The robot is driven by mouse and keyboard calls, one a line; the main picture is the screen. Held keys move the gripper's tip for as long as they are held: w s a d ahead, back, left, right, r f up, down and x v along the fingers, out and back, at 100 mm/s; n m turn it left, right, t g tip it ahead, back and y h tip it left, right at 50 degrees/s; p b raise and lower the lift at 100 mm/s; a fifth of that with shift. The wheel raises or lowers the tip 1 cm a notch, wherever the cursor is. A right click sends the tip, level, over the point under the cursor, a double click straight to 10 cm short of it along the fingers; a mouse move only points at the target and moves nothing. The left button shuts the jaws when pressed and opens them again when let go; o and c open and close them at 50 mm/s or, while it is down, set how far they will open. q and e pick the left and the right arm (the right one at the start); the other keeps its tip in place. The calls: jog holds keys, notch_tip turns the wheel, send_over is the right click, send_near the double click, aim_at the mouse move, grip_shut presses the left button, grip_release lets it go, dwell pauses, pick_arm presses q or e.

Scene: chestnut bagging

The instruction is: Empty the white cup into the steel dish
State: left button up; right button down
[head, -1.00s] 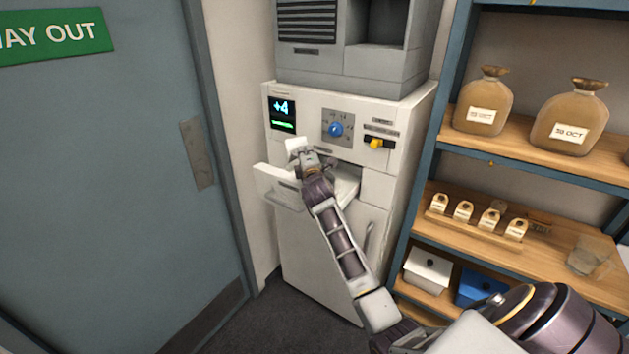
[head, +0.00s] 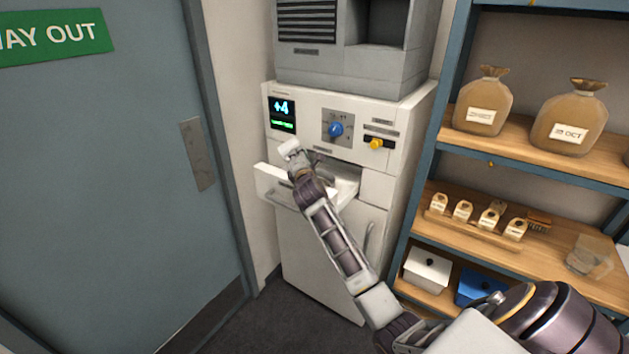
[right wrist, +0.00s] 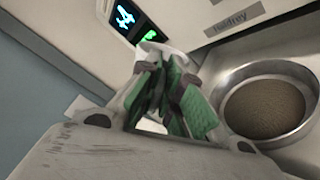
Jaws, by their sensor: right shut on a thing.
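The white cup (head: 289,148) is at the tip of my right gripper (head: 300,168), over the left part of the open drawer, and looks tilted. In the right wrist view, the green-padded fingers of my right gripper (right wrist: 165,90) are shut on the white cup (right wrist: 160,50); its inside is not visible. The steel dish (right wrist: 226,88) sits to the right of the fingers, apart from the cup, with brown grainy material in it. In the head view my gripper and arm largely hide the dish. My left gripper is not in view.
The open drawer (head: 278,190) juts from a white cabinet with a lit display (head: 283,115), a blue knob (head: 335,130) and a yellow knob (head: 376,144). A grey door stands left. Shelves with sacks (head: 483,105), small tagged items and a clear container (head: 590,258) stand right.

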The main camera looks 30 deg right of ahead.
aim_at(287, 151)
jog(key=shift+r+n, duration=0.6)
jog(key=shift+n, duration=0.2)
jog(key=shift+w+a+f+n, duration=0.1)
jog(key=shift+a+f+n, duration=0.15)
jog(key=shift+n, duration=0.55)
jog(key=shift+w+a+f+n, duration=0.1)
jog(key=shift+f+n, duration=0.2)
jog(key=shift+n, duration=0.5)
jog(key=shift+w+a+r+n, duration=0.3)
jog(key=shift+a+r+n, duration=0.15)
jog(key=shift+a+n, duration=0.35)
jog(key=shift+w+a+r+n, duration=0.35)
jog(key=shift+a+n, duration=0.25)
jog(key=shift+n, duration=0.4)
jog(key=shift+w+a+f+n, duration=0.15)
jog(key=shift+a+n, duration=0.25)
jog(key=shift+n, duration=0.15)
jog(key=shift+w+a+f+n, duration=0.1)
jog(key=shift+a+n, duration=0.25)
jog(key=shift+n, duration=0.2)
jog(key=shift+w+a+r+n, duration=0.2)
jog(key=shift+a+n, duration=0.1)
jog(key=shift+n, duration=0.15)
jog(key=shift+w+a+r+n, duration=0.15)
jog(key=shift+a+n, duration=0.15)
jog(key=shift+n, duration=0.15)
